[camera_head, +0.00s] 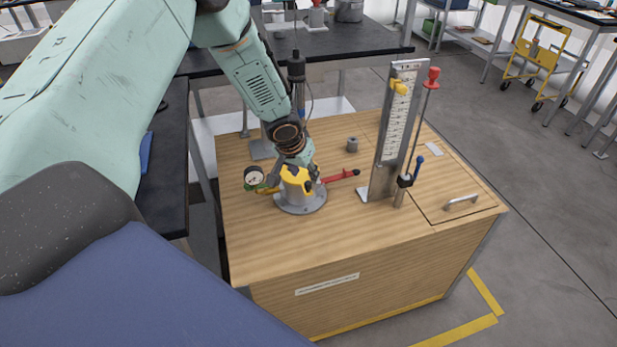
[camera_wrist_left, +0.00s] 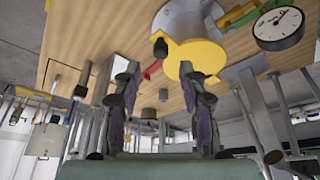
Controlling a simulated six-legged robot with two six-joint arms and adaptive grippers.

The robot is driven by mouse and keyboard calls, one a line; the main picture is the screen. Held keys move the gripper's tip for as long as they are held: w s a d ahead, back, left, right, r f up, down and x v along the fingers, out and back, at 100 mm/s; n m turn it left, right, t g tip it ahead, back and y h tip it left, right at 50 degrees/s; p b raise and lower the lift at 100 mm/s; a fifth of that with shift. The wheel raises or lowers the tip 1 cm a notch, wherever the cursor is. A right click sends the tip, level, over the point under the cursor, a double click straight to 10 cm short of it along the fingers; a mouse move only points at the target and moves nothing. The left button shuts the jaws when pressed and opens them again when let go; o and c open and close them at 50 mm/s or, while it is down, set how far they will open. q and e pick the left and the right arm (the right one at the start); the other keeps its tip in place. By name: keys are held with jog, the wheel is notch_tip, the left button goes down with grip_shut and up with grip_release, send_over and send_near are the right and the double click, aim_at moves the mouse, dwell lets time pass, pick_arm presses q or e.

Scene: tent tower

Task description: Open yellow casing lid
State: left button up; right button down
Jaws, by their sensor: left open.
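The yellow casing lid (camera_head: 296,181) sits on a round grey flanged base (camera_head: 301,205) on the wooden cabinet top. In the left wrist view the yellow lid (camera_wrist_left: 202,52) shows on a grey cylindrical body (camera_wrist_left: 185,18). My left gripper (camera_head: 297,168) is directly over the lid, very close to it. In the left wrist view its two fingers (camera_wrist_left: 160,72) are apart, with nothing held between them. The right finger overlaps the lid's edge; I cannot tell whether it touches. My right gripper is not in view.
A pressure gauge (camera_head: 254,177) is left of the casing, and a red-handled lever (camera_head: 341,176) points right. An upright scale plate (camera_head: 393,130) with a red-knobbed rod (camera_head: 424,110) stands further right. A small grey cylinder (camera_head: 352,144) is behind. The wooden top's front (camera_head: 330,235) is clear.

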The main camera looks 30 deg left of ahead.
aim_at(308, 183)
pick_arm(q)
jog(key=shift+w+a+f+b, duration=0.2)
jog(key=shift+f+b, duration=0.15)
jog(key=shift+f, duration=0.25)
jog(key=shift+w+f, duration=0.15)
jog(key=shift+f, duration=0.3)
jog(key=shift+w+d+f+b, duration=0.1)
jog(key=shift+w+f+b, duration=0.1)
jog(key=shift+f+b, duration=0.3)
jog(key=shift+b+x, duration=0.85)
jog(key=shift+b, duration=0.2)
jog(key=shift+w+f+b, duration=0.1)
jog(key=shift+f+b, duration=0.1)
jog(key=shift+b, duration=0.1)
grip_shut()
